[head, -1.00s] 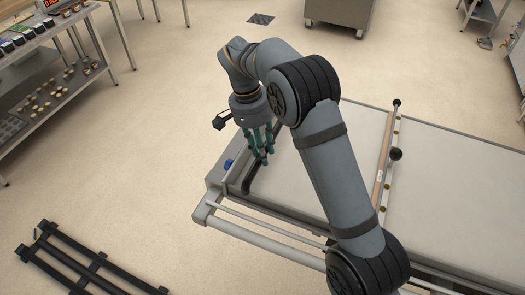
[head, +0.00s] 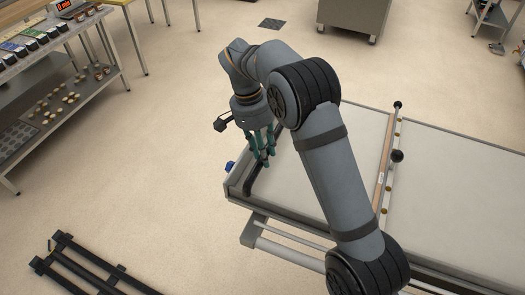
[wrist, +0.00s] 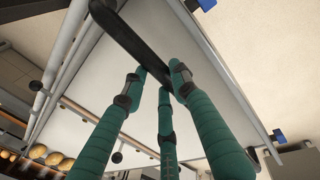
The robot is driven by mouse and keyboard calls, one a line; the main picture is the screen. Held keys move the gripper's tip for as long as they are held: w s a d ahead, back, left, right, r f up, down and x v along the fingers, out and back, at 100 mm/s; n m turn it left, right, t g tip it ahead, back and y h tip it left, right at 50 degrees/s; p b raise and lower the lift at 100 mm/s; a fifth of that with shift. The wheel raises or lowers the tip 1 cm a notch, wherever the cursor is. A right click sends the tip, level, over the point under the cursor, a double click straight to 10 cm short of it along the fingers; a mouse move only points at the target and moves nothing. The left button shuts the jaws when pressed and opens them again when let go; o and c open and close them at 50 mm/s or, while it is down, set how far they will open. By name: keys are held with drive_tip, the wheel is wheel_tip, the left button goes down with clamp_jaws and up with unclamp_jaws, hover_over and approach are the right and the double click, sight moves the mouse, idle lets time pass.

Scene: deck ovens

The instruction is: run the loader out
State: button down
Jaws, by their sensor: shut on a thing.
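The loader (head: 310,185) is a long, pale flat bed in a grey frame, lying from the middle to the right of the head view. A black handle bar (head: 250,183) is at its left end; the bar also crosses the top of the wrist view (wrist: 125,30). My gripper (head: 264,160) has teal fingers and is shut on this handle. In the wrist view its fingertips (wrist: 163,78) are at the bar, with the pale bed behind them. My arm covers part of the bed in the head view.
A crossbar with black knobs (head: 397,156) spans the bed. Grey rails (head: 290,252) show below its near edge. Black floor rails (head: 85,268) lie at lower left. A shelf unit (head: 60,115) stands at upper left. The floor left of the loader is open.

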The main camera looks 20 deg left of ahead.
drive_tip(key=shift+w+a+r, duration=0.2)
drive_tip(key=c, duration=1.7)
unclamp_jaws()
drive_tip(key=shift+c, duration=0.2)
drive_tip(key=o, duration=0.4)
drive_tip(key=shift+s+a+f, duration=0.1)
drive_tip(key=shift+f, duration=0.1)
drive_tip(key=r, duration=0.4)
drive_tip(key=a+r, duration=0.1)
drive_tip(key=r, duration=0.3)
drive_tip(key=a+r, duration=0.1)
drive_tip(key=r, duration=0.2)
drive_tip(key=shift+a+r, duration=0.1)
drive_tip(key=shift+r, duration=0.3)
